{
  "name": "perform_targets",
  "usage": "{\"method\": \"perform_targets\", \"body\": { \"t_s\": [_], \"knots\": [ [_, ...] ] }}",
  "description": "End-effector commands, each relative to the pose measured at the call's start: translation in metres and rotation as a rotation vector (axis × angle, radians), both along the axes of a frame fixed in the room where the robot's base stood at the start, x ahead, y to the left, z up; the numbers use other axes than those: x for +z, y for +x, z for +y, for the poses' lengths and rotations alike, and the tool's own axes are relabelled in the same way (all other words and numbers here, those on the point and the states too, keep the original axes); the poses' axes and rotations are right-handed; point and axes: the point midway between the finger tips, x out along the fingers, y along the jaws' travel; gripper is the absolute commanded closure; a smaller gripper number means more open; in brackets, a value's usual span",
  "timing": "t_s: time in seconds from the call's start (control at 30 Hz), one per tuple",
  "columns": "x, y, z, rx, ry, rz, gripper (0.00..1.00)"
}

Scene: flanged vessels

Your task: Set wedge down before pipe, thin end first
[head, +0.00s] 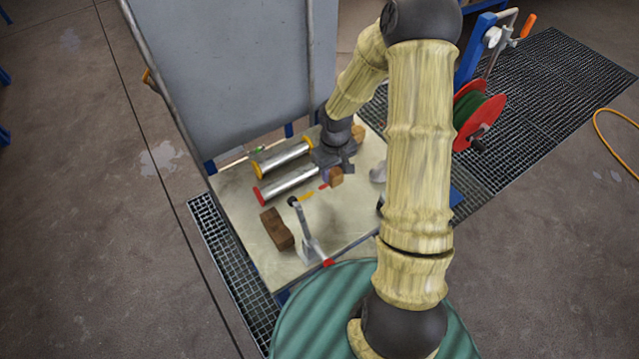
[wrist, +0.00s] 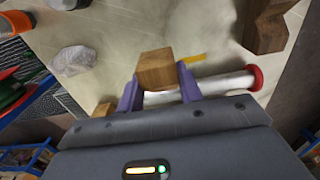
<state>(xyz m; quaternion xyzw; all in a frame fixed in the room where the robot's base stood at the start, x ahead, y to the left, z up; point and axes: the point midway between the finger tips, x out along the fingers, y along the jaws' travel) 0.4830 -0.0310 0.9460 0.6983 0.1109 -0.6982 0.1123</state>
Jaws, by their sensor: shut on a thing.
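My gripper (head: 332,170) is shut on a small wooden wedge (head: 336,177). In the wrist view the purple fingers of my gripper (wrist: 160,88) stand on either side of the wedge (wrist: 156,69), which sticks out past their tips. Its thin end cannot be made out. A silver pipe with a red end (head: 287,186) lies beside my gripper, and my gripper hides its far end. The same pipe (wrist: 222,86) passes behind the right finger in the wrist view. I cannot tell whether the wedge touches the table.
A second pipe with yellow ends (head: 285,158) lies behind. A crumpled grey-white thing (head: 378,172) lies to the right. A grey panel (head: 225,65) rises behind.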

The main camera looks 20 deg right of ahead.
Motion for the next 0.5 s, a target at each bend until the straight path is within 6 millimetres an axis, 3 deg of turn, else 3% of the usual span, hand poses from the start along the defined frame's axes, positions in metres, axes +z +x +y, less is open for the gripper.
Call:
{"method": "perform_targets", "body": {
  "t_s": [0.13,0.4,0.5],
  "knots": [
    [-0.01,0.0,0.001,0.002,0.0,0.002,0.91],
    [-0.056,-0.001,-0.003,-0.006,0.0,0.004,0.91],
    [-0.062,0.0,-0.003,-0.008,0.0,0.0,0.91]
  ]
}}
